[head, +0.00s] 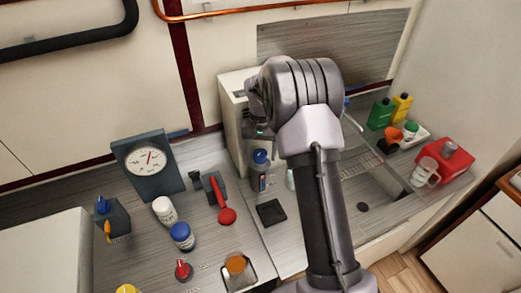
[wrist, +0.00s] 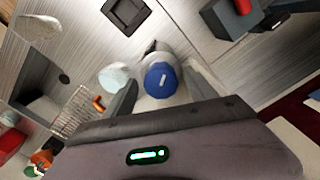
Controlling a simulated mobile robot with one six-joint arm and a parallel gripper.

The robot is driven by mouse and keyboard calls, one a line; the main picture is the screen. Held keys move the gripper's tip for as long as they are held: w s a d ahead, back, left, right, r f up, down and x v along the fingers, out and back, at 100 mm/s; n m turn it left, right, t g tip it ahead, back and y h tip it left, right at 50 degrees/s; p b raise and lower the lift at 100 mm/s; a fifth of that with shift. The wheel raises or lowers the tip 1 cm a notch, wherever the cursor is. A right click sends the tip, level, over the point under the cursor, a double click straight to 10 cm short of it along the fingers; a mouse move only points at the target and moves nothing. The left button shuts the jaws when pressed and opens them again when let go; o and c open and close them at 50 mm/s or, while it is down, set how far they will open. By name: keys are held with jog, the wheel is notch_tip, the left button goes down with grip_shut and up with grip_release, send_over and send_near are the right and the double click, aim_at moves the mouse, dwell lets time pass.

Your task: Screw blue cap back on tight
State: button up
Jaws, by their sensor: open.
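A bottle with a blue cap (head: 260,157) stands upright on the counter left of my arm, its dark-labelled body (head: 260,180) below the cap. In the wrist view the round blue cap (wrist: 161,80), with a white mark on top, lies between the two fingers of my open gripper (wrist: 163,88). Pale surface shows around the cap. I cannot tell whether the fingers touch it, or how tightly it sits. In the head view my arm hides most of the gripper.
A pale, translucent-looking container (wrist: 113,77) stands close beside the left finger. A black square tray (head: 271,212) lies in front of the bottle. A red-handled device (head: 222,200) and another blue-lidded jar (head: 182,236) stand to the left. The sink (head: 370,185) is at right.

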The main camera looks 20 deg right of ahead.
jog(key=shift+a+r, duration=0.1)
jog(key=c, duration=1.3)
jog(key=shift+o, duration=0.2)
jog(key=m+b, duration=0.1)
jog(key=m, duration=0.1)
jog(key=m+b, duration=0.1)
jog(key=shift+f+m, duration=0.3)
jog(key=shift+m, duration=0.1)
jog(key=m+b, duration=0.1)
jog(key=m, duration=0.2)
jog(key=shift+s+a+r+b, duration=0.1)
jog(key=shift+s+a+b, duration=0.05)
jog(key=shift+b, duration=0.2)
jog(key=m+b, duration=0.1)
jog(key=m, duration=0.2)
jog(key=shift+a, duration=0.1)
jog(key=m+b, duration=0.1)
jog(key=m, duration=0.2)
jog(key=shift+b, duration=0.3)
jog(key=shift+o, duration=0.4)
jog(key=m+b, duration=0.1)
jog(key=m, duration=0.1)
jog(key=shift+s+r+m, duration=0.1)
jog(key=shift+m, duration=0.3)
jog(key=shift+o, duration=0.3)
jog(key=shift+r+m, duration=0.25)
jog(key=shift+m, duration=0.65)
jog(key=o, duration=1.2)
jog(key=shift+d, duration=0.2)
